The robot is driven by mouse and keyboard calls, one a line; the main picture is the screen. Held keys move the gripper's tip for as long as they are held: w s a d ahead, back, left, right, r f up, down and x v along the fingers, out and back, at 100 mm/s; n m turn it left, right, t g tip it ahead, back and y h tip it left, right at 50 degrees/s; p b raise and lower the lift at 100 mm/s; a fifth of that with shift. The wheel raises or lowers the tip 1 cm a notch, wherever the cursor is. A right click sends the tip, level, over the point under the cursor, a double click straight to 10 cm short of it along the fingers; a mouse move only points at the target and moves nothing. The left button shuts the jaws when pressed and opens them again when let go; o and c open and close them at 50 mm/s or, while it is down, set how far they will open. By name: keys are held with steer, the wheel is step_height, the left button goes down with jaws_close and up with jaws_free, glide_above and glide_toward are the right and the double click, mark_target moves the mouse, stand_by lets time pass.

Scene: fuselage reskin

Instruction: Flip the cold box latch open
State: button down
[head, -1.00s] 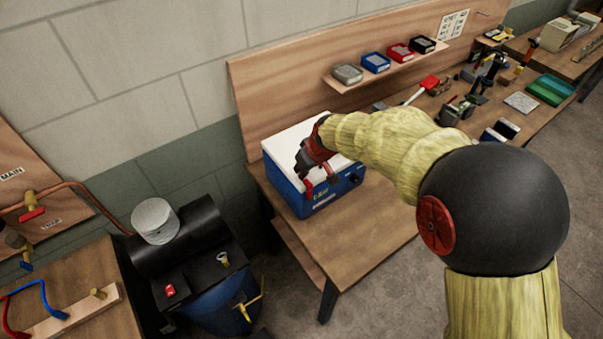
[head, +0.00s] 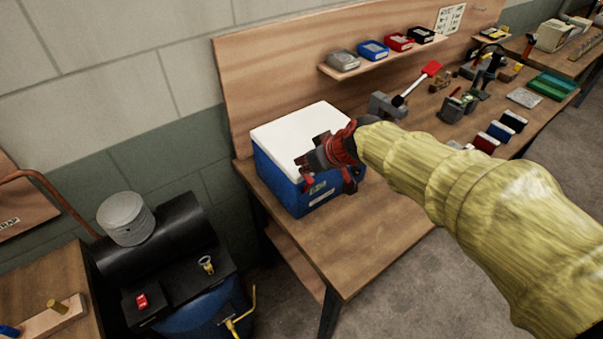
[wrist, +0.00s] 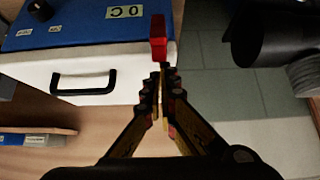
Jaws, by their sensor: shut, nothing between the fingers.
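The cold box (head: 275,175) is blue with a white lid (head: 290,130) and stands on the workbench. In the wrist view the box (wrist: 75,30) appears upside down, with a black handle (wrist: 83,82) on its white lid. The red latch (wrist: 158,40) shows at the box's edge, just beyond my fingertips. My gripper (wrist: 166,76) is shut and empty, with its tips close to the latch's lower end; I cannot tell whether they touch. In the head view my gripper (head: 322,165) is over the front of the box and hides part of it.
The workbench (head: 385,240) has free room in front of the box. A shelf (head: 385,60) with small bins is behind. A black cylinder (head: 165,235) and a metal canister (head: 125,220) are at the left.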

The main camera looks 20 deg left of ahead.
mark_target(307, 174)
steer(key=shift+s+d+f+b, duration=0.25)
steer(key=shift+s+d+b, duration=0.4)
steer(key=shift+b, duration=1)
steer(key=shift+s+d+f+b, duration=0.1)
steer(key=shift+s+d+b, duration=0.15)
steer(key=shift+d+b, duration=0.45)
steer(key=shift+s, duration=0.1)
steer(key=shift+a, duration=0.1)
steer(key=shift+w+a+f+b, duration=0.2)
steer(key=shift+w+a+b, duration=0.1)
steer(key=shift+w+a, duration=0.25)
